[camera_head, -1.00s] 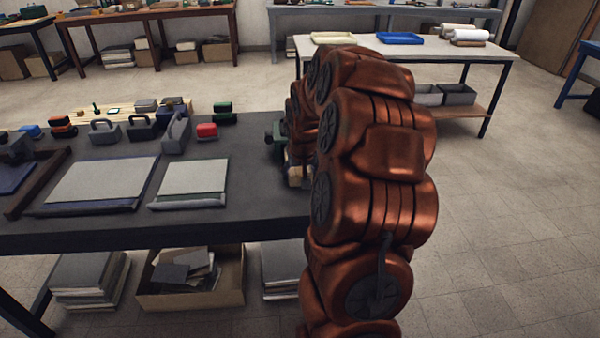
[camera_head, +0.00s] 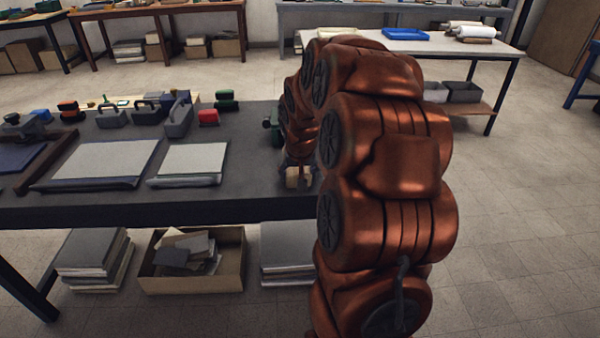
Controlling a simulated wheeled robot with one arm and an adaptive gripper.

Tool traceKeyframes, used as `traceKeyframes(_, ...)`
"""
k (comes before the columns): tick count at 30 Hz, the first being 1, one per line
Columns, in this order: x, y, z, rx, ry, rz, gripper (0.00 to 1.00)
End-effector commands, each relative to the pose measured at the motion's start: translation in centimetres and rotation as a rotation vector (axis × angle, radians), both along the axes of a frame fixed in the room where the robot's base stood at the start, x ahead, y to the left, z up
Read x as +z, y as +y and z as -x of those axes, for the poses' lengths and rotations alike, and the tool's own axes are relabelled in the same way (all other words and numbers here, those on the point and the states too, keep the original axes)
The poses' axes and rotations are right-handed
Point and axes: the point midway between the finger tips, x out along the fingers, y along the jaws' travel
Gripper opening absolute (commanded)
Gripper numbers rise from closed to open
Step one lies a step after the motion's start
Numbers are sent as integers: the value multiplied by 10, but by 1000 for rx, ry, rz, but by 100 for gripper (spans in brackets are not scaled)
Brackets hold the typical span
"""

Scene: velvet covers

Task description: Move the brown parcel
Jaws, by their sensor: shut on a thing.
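A small light-brown block, apparently the brown parcel (camera_head: 292,177), shows at the lower left of my copper-coloured arm, over the front right part of the dark workbench (camera_head: 255,180). My gripper (camera_head: 296,167) is shut on it. Most of the gripper and part of the parcel are hidden behind my arm. I cannot tell whether the parcel touches the bench top.
Two covered boards (camera_head: 190,160) lie left of the parcel. Grey tool caddies (camera_head: 180,115), a red block (camera_head: 208,117) and a green item (camera_head: 226,100) stand behind. An open carton (camera_head: 190,280) sits below. Floor at right is clear.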

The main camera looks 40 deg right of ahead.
Motion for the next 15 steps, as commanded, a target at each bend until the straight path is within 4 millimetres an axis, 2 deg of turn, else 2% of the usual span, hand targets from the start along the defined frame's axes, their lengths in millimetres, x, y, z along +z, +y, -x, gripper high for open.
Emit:
traceKeyframes(10, -1, 7, -3, 11, 3, -2, 23)
traceKeyframes(11, -1, 7, -3, 11, 3, -2, 74)
traceKeyframes(15, -1, 6, -2, 10, 1, -1, 89)
